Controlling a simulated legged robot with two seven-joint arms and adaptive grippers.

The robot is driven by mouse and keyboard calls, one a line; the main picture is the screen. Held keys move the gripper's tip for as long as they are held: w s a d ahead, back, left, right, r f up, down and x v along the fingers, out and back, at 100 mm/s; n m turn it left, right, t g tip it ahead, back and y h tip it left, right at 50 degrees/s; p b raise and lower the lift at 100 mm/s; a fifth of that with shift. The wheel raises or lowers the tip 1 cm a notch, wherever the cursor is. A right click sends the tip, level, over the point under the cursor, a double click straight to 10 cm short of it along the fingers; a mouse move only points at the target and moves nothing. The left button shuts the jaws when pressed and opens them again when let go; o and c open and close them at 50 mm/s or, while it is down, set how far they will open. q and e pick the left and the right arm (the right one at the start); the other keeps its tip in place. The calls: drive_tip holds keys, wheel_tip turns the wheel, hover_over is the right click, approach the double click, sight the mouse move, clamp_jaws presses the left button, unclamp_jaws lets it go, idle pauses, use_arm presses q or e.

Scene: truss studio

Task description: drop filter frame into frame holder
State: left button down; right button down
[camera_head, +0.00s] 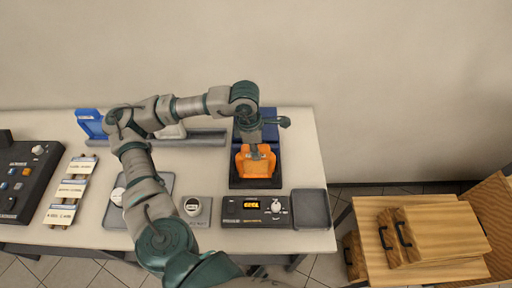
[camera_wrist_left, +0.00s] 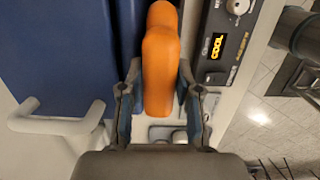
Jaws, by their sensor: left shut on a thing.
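In the left wrist view the orange piece (camera_wrist_left: 160,65) stands between the two fingers (camera_wrist_left: 160,105). The gripper and the piece are over a black tray-like base (camera_head: 236,184) with a blue part (camera_head: 268,130) behind it. This looks like the frame holder, but I cannot be sure. I cannot tell whether the piece touches the base. My right gripper is not in view.
A control box with a lit display (camera_head: 240,212) and a dark square pad (camera_head: 312,210) lie in front. A grey rail (camera_head: 210,139) with a blue-and-white piece (camera_head: 90,122) runs behind. A black button panel (camera_head: 20,180) is at left. Wooden boxes (camera_head: 440,235) stand at right.

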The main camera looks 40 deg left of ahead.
use_arm(q)
drive_tip(key=shift+a, duration=0.1)
drive_tip(key=c, duration=0.7)
unclamp_jaws()
drive_tip(key=r, duration=0.8)
drive_tip(key=s+a+r, duration=0.1)
drive_tip(key=r, duration=0.2)
drive_tip(key=shift+r, duration=0.4)
